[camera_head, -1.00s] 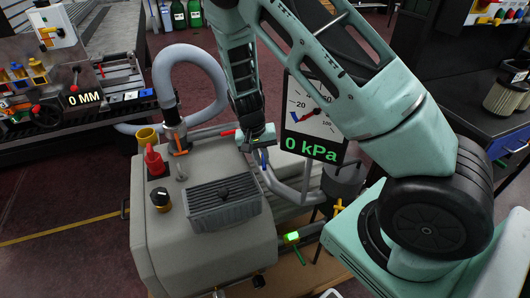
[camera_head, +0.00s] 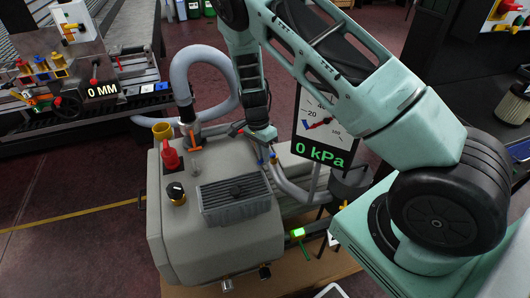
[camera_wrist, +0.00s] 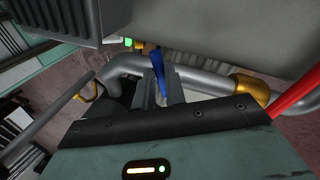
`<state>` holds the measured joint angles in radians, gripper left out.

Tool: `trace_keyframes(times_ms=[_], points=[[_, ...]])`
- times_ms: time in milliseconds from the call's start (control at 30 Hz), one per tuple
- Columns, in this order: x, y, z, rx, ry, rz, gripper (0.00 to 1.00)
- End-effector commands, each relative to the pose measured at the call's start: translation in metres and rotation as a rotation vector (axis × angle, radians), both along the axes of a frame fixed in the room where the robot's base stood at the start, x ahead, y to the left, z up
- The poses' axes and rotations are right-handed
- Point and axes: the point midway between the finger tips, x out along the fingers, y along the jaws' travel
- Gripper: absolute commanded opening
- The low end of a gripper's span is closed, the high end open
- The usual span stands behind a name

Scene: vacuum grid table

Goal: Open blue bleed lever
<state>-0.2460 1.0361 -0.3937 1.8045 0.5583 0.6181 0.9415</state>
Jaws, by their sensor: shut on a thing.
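The blue bleed lever (camera_wrist: 158,62) stands up between the fingertips of my gripper (camera_wrist: 159,88) in the wrist view. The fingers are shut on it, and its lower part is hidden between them. In the head view the blue lever (camera_head: 272,154) shows as a small blue piece just below my gripper (camera_head: 266,144), above the grey pipe beside the pump. The gauge (camera_head: 322,127) reads 0 kPa.
The grey pump tank (camera_head: 215,235) with its finned block (camera_head: 235,197) lies left of my gripper. A red lever (camera_head: 236,129) is close by, and it shows at the wrist view's right edge (camera_wrist: 298,94). A grey hose (camera_head: 180,75) loops behind. A green-lit switch (camera_head: 298,232) is lower right.

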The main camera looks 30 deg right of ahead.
Motion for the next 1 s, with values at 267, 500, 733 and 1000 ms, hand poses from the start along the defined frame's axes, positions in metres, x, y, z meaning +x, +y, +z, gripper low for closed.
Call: trace_keyframes(times_ms=[267, 500, 733, 1000], points=[[0.0043, 0.0, 0.0009, 0.0, -0.002, -0.083, 0.0], [0.005, 0.0, 0.0007, 0.0, -0.002, -0.098, 0.0], [0.005, -0.0001, 0.0007, 0.0, -0.002, -0.097, 0.0], [0.0047, -0.0001, 0.0004, -0.001, -0.001, -0.096, 0.34]])
